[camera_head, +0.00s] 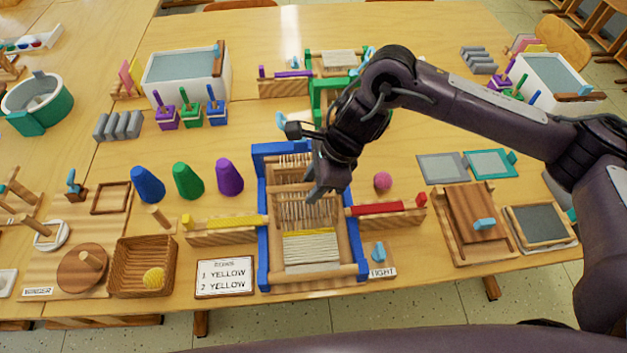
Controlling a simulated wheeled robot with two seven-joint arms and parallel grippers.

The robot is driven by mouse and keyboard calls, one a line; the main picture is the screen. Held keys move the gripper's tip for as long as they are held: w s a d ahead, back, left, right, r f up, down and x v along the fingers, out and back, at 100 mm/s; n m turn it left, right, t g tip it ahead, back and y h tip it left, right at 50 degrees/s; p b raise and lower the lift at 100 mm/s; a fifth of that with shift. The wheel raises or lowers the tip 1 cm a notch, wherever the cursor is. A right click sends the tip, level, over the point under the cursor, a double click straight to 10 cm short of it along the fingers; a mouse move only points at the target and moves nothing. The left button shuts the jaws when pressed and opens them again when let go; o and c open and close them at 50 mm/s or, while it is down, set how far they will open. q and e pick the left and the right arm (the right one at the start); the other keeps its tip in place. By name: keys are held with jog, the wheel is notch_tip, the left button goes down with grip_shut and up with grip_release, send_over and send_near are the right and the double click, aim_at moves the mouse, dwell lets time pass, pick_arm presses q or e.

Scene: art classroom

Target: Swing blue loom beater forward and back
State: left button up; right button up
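The blue loom (263,255) stands on the table at front centre, with blue side rails, wooden bars and pale warp threads. A yellow woven band (310,232) crosses its lower half. The beater with its comb-like reed (295,215) spans the middle of the loom, partly hidden by my gripper. My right gripper (318,192) points down over the loom's middle right, at or just above the beater. I cannot tell whether it touches it, or whether its fingers are open or shut. My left gripper is not in view.
A yellow shuttle (225,222) lies left of the loom and a red one (385,208) right. Blue, green and purple cones (188,181) stand at left. A card reading yellow twice (224,278) and a wicker basket (128,265) are front left. A pink ball (382,181) is close right.

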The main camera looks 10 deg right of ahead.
jog(key=shift+r, duration=0.1)
jog(key=b+v, duration=0.1)
jog(key=v, duration=0.6)
jog(key=shift+d+r, duration=0.2)
jog(key=shift+r, duration=0.1)
